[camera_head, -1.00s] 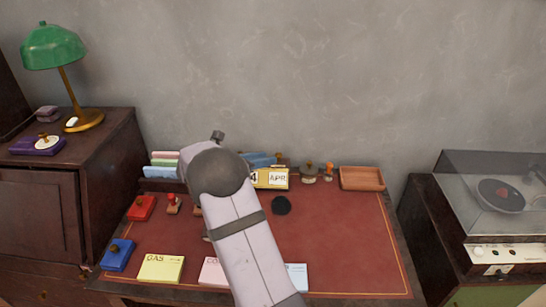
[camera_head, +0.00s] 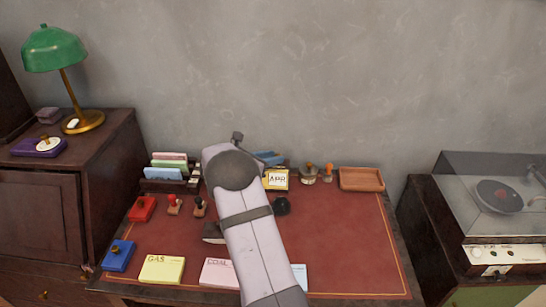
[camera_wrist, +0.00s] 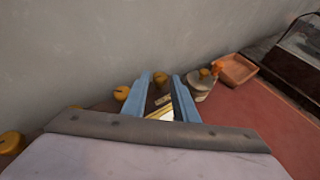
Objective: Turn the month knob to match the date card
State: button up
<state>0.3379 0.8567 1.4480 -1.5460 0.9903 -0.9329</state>
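The yellow date calendar (camera_head: 276,180) stands at the back of the red desk and its month face reads APR. The part left of the month is hidden behind my arm. In the wrist view, my gripper (camera_wrist: 160,78) is open, its two blue fingers spread above the calendar, part of which (camera_wrist: 163,113) shows between them. A round brass knob (camera_wrist: 160,78) shows between the fingertips, and another brass knob (camera_wrist: 121,93) lies just outside the left finger. I cannot tell which is the month knob or whether a finger touches one. I cannot pick out the date card.
A rack of coloured cards (camera_head: 168,168) stands at the back left. Stamps (camera_head: 310,174) stand right of the calendar, beside a wooden tray (camera_head: 361,178). Yellow GAS (camera_head: 161,269) and pink COAL (camera_head: 218,272) pads lie along the front.

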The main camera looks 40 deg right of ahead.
jog(key=shift+d+f, duration=0.1)
jog(key=shift+d, duration=0.15)
grip_shut()
jog(key=shift+w, duration=0.1)
jog(key=shift+w+m+g+p, duration=0.2)
jog(key=shift+m+g+p, duration=0.35)
jog(key=shift+m+g, duration=0.3)
jog(key=shift+w+d+m+g, duration=0.1)
jog(key=shift+w+m+g, duration=0.05)
jog(key=shift+m+g, duration=0.45)
jog(key=shift+g, duration=0.45)
